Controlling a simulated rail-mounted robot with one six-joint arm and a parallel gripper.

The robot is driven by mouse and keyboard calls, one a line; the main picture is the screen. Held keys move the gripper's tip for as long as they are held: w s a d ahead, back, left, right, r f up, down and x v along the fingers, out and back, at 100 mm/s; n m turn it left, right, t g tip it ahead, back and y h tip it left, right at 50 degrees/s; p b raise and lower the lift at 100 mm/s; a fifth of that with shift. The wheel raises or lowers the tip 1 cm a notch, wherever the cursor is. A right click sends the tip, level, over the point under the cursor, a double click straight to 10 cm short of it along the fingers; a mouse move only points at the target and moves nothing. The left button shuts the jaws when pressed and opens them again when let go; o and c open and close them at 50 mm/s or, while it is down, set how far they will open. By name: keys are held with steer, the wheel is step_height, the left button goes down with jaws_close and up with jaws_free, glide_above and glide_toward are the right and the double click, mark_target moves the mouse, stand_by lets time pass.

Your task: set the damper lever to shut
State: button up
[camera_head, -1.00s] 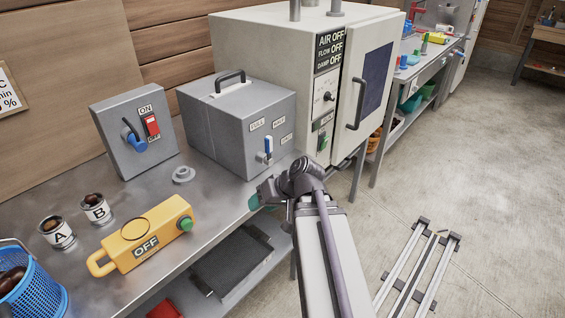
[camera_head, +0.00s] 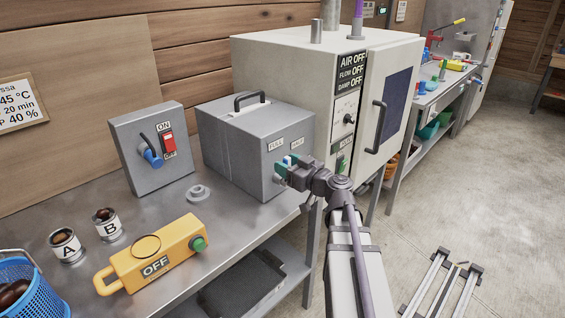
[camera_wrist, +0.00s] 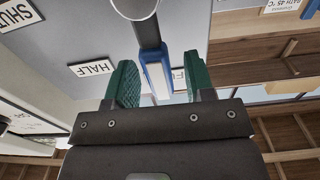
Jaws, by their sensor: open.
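The damper lever (camera_wrist: 157,75) has a grey arm and a blue handle with a white face. It sits on the front of the grey damper box (camera_head: 225,155). In the wrist view its handle lies between the HALF label (camera_wrist: 91,68) and the FULL label (camera_wrist: 179,74), which is partly hidden. The SHUT label (camera_wrist: 18,13) is at the upper left. My gripper (camera_wrist: 160,80) is open, with a green finger on each side of the handle; contact cannot be told. In the head view my gripper (camera_head: 285,170) covers most of the lever and the SHUT label.
A white oven cabinet (camera_head: 285,75) stands right behind the box, its panel reading AIR OFF, FLOW OFF, DAMP OFF.

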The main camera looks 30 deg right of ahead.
steer(key=shift+x, duration=1.15)
jaws_close()
